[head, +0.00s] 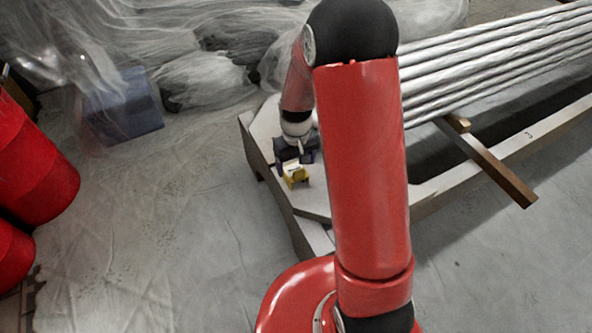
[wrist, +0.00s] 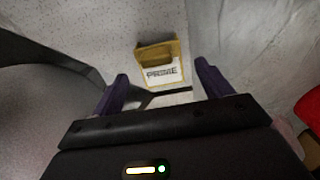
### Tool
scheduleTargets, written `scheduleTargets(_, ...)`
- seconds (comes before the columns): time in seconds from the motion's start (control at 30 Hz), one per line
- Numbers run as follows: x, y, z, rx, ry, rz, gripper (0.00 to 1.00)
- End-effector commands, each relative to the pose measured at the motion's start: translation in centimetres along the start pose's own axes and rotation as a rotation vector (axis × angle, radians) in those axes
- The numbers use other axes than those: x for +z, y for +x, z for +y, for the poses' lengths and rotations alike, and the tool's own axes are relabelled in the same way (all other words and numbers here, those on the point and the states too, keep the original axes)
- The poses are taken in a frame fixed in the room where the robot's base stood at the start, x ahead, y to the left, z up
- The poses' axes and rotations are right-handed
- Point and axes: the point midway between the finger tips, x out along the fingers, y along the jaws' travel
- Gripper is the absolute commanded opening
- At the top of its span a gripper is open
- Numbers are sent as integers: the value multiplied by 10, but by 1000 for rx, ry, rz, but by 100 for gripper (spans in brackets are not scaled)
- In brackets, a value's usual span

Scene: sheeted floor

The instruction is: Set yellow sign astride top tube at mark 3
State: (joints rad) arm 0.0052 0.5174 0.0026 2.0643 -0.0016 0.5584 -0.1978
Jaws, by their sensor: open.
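The yellow sign (head: 295,174) is at the left edge of the pale bench. In the wrist view the sign (wrist: 152,50) has a white face lettered "PRIME" and lies just beyond the gap between my fingertips. My gripper (wrist: 160,82) is open, with its two purple fingers apart and nothing between them. I cannot make out mark 3 on the top tube.
The pale bench (head: 262,130) has an angled edge beside the sign. A wooden bar (head: 490,165) sticks out under the tubes. A small dark mark shows on the long pale beam (head: 528,134). Red drums (head: 40,170) and a blue box (head: 125,105) stand left. The floor between is clear.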

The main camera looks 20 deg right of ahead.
Motion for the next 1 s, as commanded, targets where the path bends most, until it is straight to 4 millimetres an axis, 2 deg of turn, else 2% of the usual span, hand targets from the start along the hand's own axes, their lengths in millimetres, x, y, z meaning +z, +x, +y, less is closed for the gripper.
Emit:
scheduleTargets(0.03,-1,-14,0,1,0,5,78)
scheduleTargets(0.2,-1,-46,0,1,0,4,78)
scheduleTargets(0.47,2,-74,0,2,3,9,78)
scheduleTargets(0.57,10,-99,-2,9,14,41,78)
scheduleTargets(0.67,27,-137,-6,20,34,99,78)
scheduleTargets(0.8,67,-193,-14,34,73,194,78)
scheduleTargets(0.9,99,-224,-21,41,101,263,78)
scheduleTargets(1.0,134,-247,-28,46,128,331,78)
